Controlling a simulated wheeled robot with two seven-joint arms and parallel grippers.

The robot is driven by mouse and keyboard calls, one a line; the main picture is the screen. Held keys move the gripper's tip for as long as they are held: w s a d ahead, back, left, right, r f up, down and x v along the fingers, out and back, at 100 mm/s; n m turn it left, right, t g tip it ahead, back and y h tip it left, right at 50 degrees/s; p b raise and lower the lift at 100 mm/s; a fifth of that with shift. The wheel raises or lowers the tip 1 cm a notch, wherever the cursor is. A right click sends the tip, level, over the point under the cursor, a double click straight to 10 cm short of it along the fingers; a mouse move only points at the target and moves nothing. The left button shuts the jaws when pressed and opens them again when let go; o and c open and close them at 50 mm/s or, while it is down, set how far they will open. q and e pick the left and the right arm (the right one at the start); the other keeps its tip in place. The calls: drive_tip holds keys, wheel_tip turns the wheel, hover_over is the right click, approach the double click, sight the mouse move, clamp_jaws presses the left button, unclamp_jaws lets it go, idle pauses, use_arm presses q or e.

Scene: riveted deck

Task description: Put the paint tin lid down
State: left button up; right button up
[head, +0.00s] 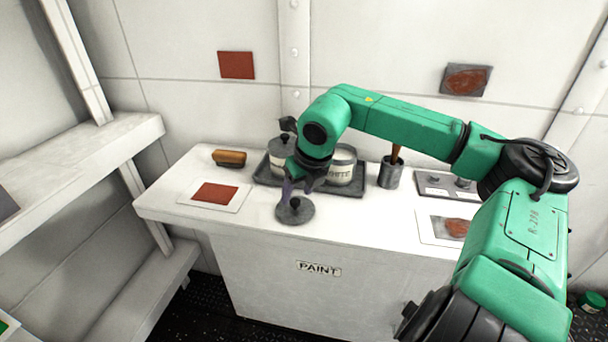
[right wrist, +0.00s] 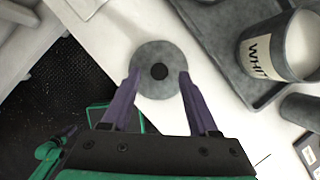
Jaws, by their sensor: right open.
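The paint tin lid (head: 295,212) is a round grey disc with a dark knob. It lies flat on the white counter near the front edge, and it also shows in the right wrist view (right wrist: 160,52). My right gripper (head: 297,194) is just above the lid. A tin marked WHITE (head: 342,168) stands open-topped on a dark tray (head: 267,181). A green and purple part low in the right wrist view seems to be my left gripper (right wrist: 70,131).
Another lidded tin (head: 282,157) stands on the tray. A brown-topped brush or block (head: 229,158) and a red swatch card (head: 215,194) lie left. A grey cup with a brush (head: 391,173) and a small plate (head: 440,184) are right. White counter (head: 330,222) is clear right of the lid.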

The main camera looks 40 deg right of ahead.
drive_tip(key=v, duration=0.9)
drive_tip(key=shift+r+b, duration=0.3)
drive_tip(key=shift+b, duration=0.1)
drive_tip(key=shift+s+a+f, duration=0.1)
drive_tip(key=shift+s, duration=0.05)
